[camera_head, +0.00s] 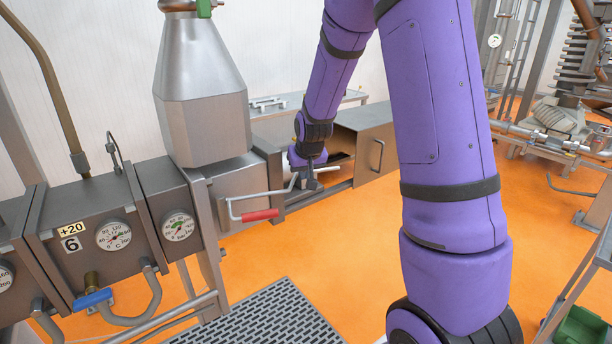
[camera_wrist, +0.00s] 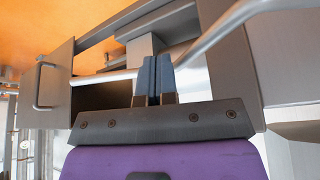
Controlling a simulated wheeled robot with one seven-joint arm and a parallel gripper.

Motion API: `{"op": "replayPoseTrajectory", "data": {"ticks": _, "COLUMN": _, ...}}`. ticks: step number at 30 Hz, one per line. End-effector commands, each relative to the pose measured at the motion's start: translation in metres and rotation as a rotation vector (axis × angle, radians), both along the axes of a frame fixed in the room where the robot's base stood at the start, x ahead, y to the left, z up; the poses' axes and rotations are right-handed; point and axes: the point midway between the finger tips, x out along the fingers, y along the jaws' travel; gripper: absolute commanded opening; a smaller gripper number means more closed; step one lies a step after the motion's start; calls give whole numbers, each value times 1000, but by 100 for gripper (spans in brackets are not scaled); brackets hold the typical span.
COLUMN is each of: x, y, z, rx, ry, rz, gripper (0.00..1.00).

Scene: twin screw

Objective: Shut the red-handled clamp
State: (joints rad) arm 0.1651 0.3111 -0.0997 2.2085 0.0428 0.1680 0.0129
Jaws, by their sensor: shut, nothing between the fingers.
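The clamp's red handle (camera_head: 260,215) sticks out at the front of the steel machine, low beside the grey housing. Its bent metal rod (camera_head: 262,194) runs from the handle back toward my gripper. In the wrist view the rod (camera_wrist: 225,32) crosses behind the fingers, and the red grip is out of that view. My gripper (camera_head: 309,180) is at the rod's far end, beside the open part of the housing. In the wrist view its two dark fingertips (camera_wrist: 153,70) are together with nothing between them. I cannot tell whether they touch the rod.
A steel box with a pull handle (camera_head: 377,155) stands right of my gripper. Gauges (camera_head: 113,236) and a blue-handled valve (camera_head: 93,299) are at the left. A steel hopper (camera_head: 201,100) rises above the machine. A perforated step (camera_head: 262,318) lies below, with orange floor around it.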

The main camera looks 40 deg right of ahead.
Motion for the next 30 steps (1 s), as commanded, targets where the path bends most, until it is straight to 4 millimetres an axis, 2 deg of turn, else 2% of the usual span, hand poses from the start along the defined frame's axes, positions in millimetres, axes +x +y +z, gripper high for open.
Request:
{"op": "replayPoseTrajectory", "data": {"ticks": 11, "x": 2, "y": 0, "z": 0, "rx": 0, "ry": 0, "rz": 7, "gripper": 0}}
{"op": "replayPoseTrajectory", "data": {"ticks": 21, "x": 26, "y": -2, "z": 0, "rx": -1, "ry": 1, "rz": 105, "gripper": 0}}
{"op": "replayPoseTrajectory", "data": {"ticks": 30, "x": 30, "y": -1, "z": 0, "rx": -1, "ry": 0, "rz": 129, "gripper": 0}}
